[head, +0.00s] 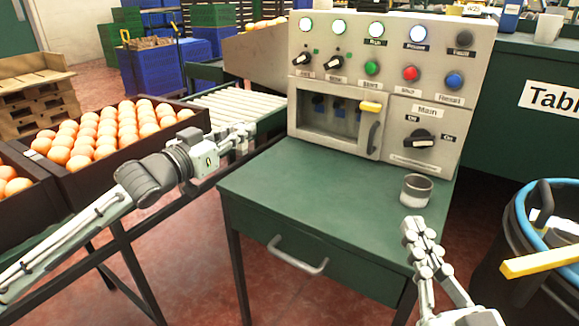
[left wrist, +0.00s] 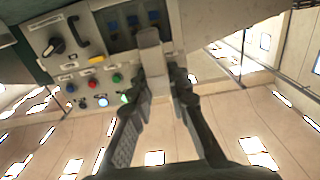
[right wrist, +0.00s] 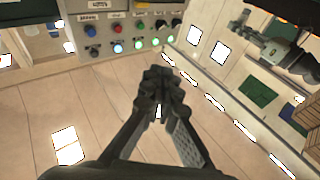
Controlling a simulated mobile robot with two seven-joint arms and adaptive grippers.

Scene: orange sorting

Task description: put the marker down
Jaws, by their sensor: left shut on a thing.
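My left gripper (head: 240,140) is held in the air at the left of the control box, in front of the roller conveyor. In the left wrist view its fingers (left wrist: 162,85) are shut on a pale, upright-looking piece, the marker (left wrist: 150,50). In the head view the marker is too small to make out. My right gripper (head: 412,232) is above the right front of the green desk (head: 290,205), just in front of a small grey cup. In the right wrist view its fingertips (right wrist: 162,80) are together, with nothing visible between them.
The control box (head: 335,75) with knobs and buttons stands at the back of the desk. The grey cup (head: 416,190) stands on the desk's right. The desk's left and middle are bare. Crates of oranges (head: 185,108) are at the left; a blue-rimmed bin (head: 524,205) is at the right.

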